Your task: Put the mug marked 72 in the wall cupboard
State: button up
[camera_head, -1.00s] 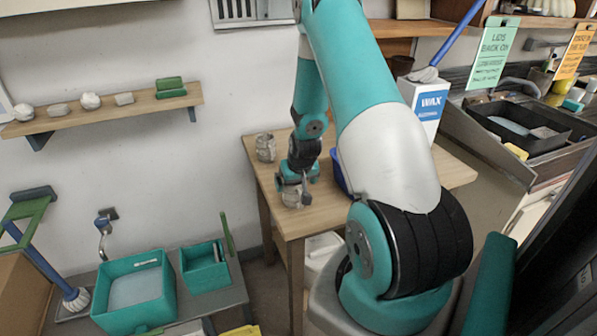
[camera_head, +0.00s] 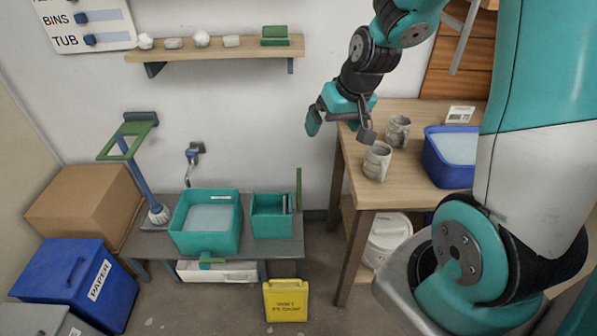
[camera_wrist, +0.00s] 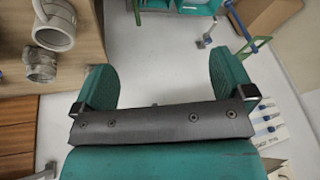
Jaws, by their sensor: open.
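Two grey mottled mugs stand on the wooden table. The nearer mug (camera_head: 377,161) is by the left edge, and the farther mug (camera_head: 398,131) is behind it to the right. Both also show at the upper left of the wrist view, one larger (camera_wrist: 55,25) and one smaller (camera_wrist: 40,65). I cannot read a 72 on either mug. My gripper (camera_head: 340,126) is open and empty, raised to the left of the mugs; its fingers (camera_wrist: 165,78) have only floor and wall between them. I cannot clearly make out the wall cupboard; brown wood panelling (camera_head: 455,62) shows behind the arm.
A blue tub (camera_head: 447,175) and a small printed card (camera_head: 460,116) are on the table. A wall shelf (camera_head: 215,49) holds several stones and green blocks. A low grey bench (camera_head: 160,240) bears teal bins.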

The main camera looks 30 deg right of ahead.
jog(key=s+a+r+n+g+y, duration=0.1)
jog(key=s+a+r+n, duration=0.2)
jog(key=a, duration=0.4)
jog(key=s+a+r+n+g+y, duration=0.15)
jog(key=s+a+r, duration=0.25)
jog(key=a, duration=0.4)
jog(key=s+a+r+n+g, duration=0.1)
jog(key=s+a+r+n, duration=0.2)
jog(key=s, duration=0.8)
jog(key=a+n, duration=0.2)
jog(key=a, duration=0.1)
jog(key=shift+s+a+y, duration=0.15)
jog(key=shift+a+y, duration=0.2)
jog(key=shift+g, duration=0.25)
